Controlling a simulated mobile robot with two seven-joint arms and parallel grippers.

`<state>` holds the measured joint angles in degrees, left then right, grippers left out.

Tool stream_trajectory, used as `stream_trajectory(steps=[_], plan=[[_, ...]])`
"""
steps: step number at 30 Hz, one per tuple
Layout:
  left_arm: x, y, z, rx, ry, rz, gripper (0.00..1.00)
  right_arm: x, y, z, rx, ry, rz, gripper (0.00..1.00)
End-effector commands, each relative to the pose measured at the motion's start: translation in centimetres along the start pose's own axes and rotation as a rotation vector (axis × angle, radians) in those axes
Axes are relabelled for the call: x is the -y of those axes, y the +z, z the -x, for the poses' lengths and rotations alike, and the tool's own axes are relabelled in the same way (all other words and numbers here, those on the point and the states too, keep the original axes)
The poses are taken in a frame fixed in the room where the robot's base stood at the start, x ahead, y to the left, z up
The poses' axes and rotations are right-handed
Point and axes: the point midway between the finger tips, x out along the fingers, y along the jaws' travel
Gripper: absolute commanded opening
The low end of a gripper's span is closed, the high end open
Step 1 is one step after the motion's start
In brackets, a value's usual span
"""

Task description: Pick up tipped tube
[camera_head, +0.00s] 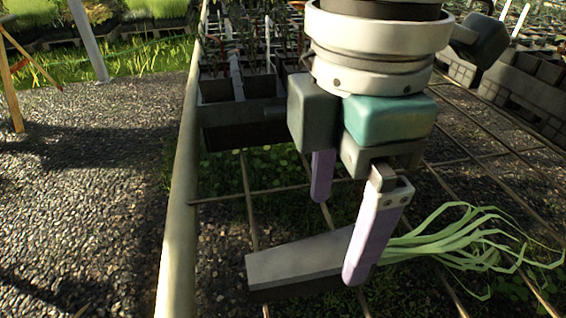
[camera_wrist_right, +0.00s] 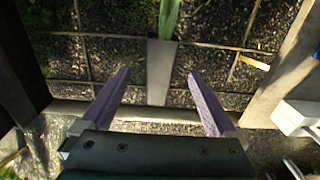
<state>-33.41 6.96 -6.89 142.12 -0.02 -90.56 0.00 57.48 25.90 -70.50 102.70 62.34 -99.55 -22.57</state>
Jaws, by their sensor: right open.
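The tipped tube (camera_head: 295,260) is a grey, square-sided tube lying on its side across the wire bench, with long green leaves (camera_head: 470,240) spilling from its right end. My right gripper (camera_head: 337,240) points down over it, with one purple finger in front of the tube and the other behind. In the right wrist view the tube (camera_wrist_right: 160,72) lies between the two spread fingers (camera_wrist_right: 158,88), with a gap on each side. The gripper is open and holds nothing. Its near finger hides part of the tube. My left gripper is not in view.
A block of dark pots with seedlings (camera_head: 235,112) stands behind the tube, close to my gripper. More dark pots (camera_head: 535,88) stand at the upper right. A pale rail (camera_head: 178,220) edges the bench on the left, beside a gravel path (camera_head: 90,200). Thin rods form the bench grid.

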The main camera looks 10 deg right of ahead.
Motion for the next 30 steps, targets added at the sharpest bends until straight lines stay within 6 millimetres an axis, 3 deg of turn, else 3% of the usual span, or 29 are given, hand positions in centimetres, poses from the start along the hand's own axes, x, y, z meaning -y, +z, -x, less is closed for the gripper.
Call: stream_trajectory(steps=[13, 21, 30], plan=[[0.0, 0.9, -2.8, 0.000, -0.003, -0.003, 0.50, 0.2, 0.2, -6.1, 0.001, 0.000, -0.001, 0.94], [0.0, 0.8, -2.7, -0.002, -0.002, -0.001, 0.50, 0.2, 0.2, -6.5, 0.000, 0.002, 0.000, 0.94], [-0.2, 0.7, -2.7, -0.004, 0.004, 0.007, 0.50, 0.2, 0.2, -6.4, 0.000, 0.002, 0.000, 0.60]])
